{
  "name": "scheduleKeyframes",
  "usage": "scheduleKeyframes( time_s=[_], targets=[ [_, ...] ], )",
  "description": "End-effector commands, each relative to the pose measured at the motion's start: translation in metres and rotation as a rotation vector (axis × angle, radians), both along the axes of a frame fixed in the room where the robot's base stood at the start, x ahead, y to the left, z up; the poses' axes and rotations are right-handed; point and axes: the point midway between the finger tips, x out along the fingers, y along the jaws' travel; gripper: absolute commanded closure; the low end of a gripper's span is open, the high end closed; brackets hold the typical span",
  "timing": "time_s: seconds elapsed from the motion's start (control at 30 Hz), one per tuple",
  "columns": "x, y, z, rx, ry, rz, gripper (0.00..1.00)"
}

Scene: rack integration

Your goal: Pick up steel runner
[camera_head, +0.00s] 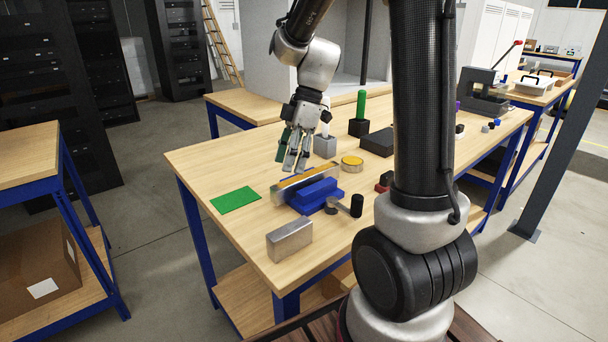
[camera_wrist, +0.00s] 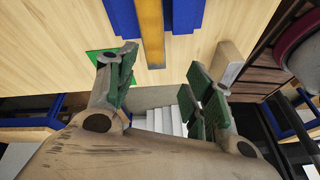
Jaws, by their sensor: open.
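A long metal bar (camera_head: 286,194), which looks like the steel runner, lies along the blue holder (camera_head: 315,191) on the wooden workbench (camera_head: 205,165). Its face looks silver and its upper edge yellowish. In the wrist view the bar (camera_wrist: 151,30) looks gold and runs between blue holder parts (camera_wrist: 186,14), its near end between my fingers. My gripper (camera_head: 293,166) points down above the bar, at its far side in the head view. In the wrist view my gripper (camera_wrist: 163,62) is open and empty, with green-padded fingers spread apart. The gap to the bar is hard to judge.
A silver block (camera_head: 289,240) stands near the front edge. A green mat (camera_head: 235,200) lies to the left. The left bench area is clear.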

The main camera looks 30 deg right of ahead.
Motion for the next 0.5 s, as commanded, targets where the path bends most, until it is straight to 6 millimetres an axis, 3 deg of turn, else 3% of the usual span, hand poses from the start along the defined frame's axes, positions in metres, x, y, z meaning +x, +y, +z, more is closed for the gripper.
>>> scheduleKeyframes(
  time_s=[0.2, 0.5],
  targets=[
    [0.0, 0.006, 0.003, 0.046, -0.12, 0.304, 0.48],
    [-0.002, 0.016, -0.025, 0.05, -0.135, 0.347, 0.48]
  ],
)
